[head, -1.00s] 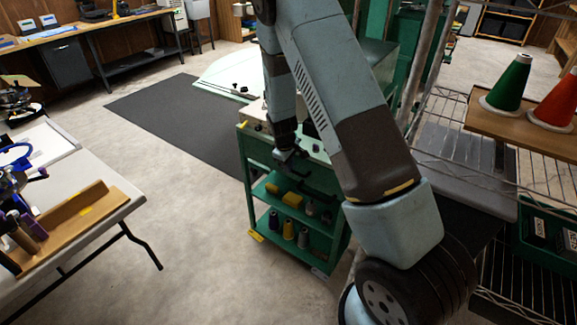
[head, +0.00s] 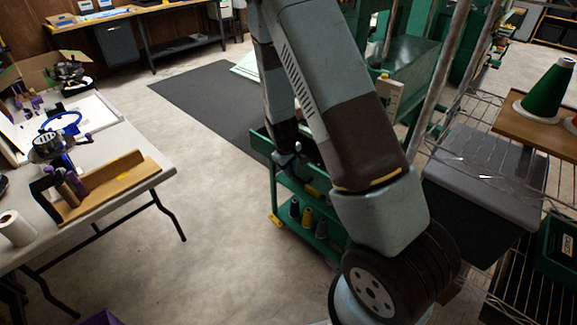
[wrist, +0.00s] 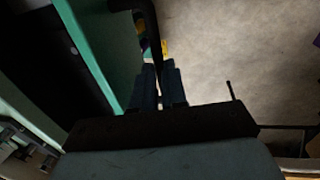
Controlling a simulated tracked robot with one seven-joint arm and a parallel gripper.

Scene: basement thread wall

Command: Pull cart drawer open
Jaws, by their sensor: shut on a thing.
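The green cart (head: 277,196) stands in the middle of the head view, partly hidden behind my arm. In the wrist view, the green drawer front (wrist: 86,45) runs along the left, with a dark space behind it that looks like the open drawer's inside (wrist: 45,60). The black bar handle (wrist: 150,30) curves out from the front. My gripper (wrist: 159,72) is shut on this handle, with a finger on each side. In the head view my gripper (head: 291,160) is at the cart's upper front, small and dark. How far the drawer is out is hard to tell.
Spools (head: 307,218) stand on the cart's lower shelf. A folding table (head: 110,180) with a wooden tray is at left. A wire rack with cones (head: 545,92) and a grey bin (head: 485,180) are at right. The floor between table and cart is clear.

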